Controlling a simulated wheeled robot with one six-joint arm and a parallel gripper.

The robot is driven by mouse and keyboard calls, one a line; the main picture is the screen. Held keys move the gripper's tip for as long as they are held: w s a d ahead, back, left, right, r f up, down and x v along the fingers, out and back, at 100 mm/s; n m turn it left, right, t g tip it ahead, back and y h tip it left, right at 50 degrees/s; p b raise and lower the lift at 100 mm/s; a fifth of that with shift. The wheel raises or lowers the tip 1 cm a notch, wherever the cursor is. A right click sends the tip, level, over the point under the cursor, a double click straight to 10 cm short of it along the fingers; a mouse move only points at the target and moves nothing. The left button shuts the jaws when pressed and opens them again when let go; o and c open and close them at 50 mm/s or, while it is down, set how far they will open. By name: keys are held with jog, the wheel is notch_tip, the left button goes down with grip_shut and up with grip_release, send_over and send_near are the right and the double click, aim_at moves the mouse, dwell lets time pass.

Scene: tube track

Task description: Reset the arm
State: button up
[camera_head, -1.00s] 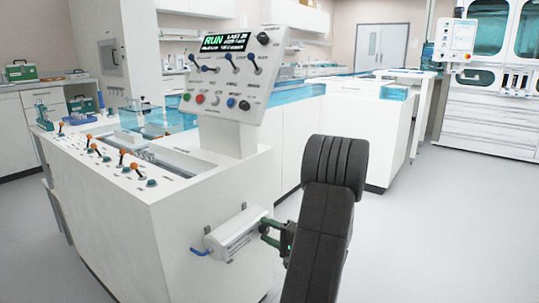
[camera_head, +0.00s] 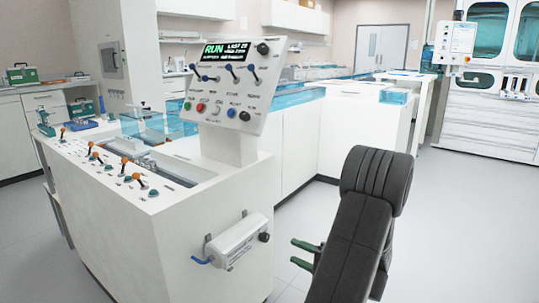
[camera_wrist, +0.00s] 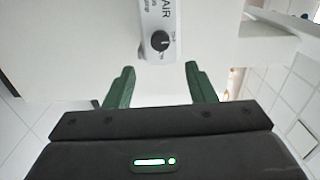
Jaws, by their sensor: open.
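My gripper (camera_head: 305,256) is open and empty, to the right of the white air unit on the side of the white cabinet. Its two green fingers also show in the wrist view (camera_wrist: 158,84), spread apart, with the unit between and beyond them. The air unit (camera_head: 235,242) is a white cylinder with a blue hose fitting at its left end and a black knob (camera_head: 264,237) at its right end. In the wrist view the knob (camera_wrist: 161,41) faces me. A clear gap lies between the fingers and the unit. My dark arm covers part of the floor at the right.
The white cabinet (camera_head: 165,235) carries a tilted control panel (camera_head: 228,82) with a RUN display, and several orange-tipped levers (camera_head: 127,168) on its top. A white bench (camera_head: 350,130) stands behind. The grey floor (camera_head: 460,220) at the right is clear.

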aim_at(267, 239)
jog(key=b+x, duration=0.2)
jog(key=x, duration=0.9)
jog(key=shift+a+r+b, duration=0.1)
jog(key=shift+r+b, duration=0.05)
jog(key=shift+b, duration=0.25)
jog(key=shift+r+m+p, duration=0.15)
jog(key=shift+m+p, duration=0.95)
jog(key=m+p, duration=0.6)
jog(key=p, duration=0.3)
jog(key=shift+m, duration=0.4)
jog(key=m+p, duration=0.5)
jog(key=p, duration=0.2)
jog(key=m+p, duration=0.3)
jog(key=p, duration=0.1)
jog(key=shift+s+f+m+p, duration=0.1)
jog(key=shift+f+m+p, duration=0.15)
jog(key=shift+m+p, duration=0.25)
jog(key=shift+f, duration=0.1)
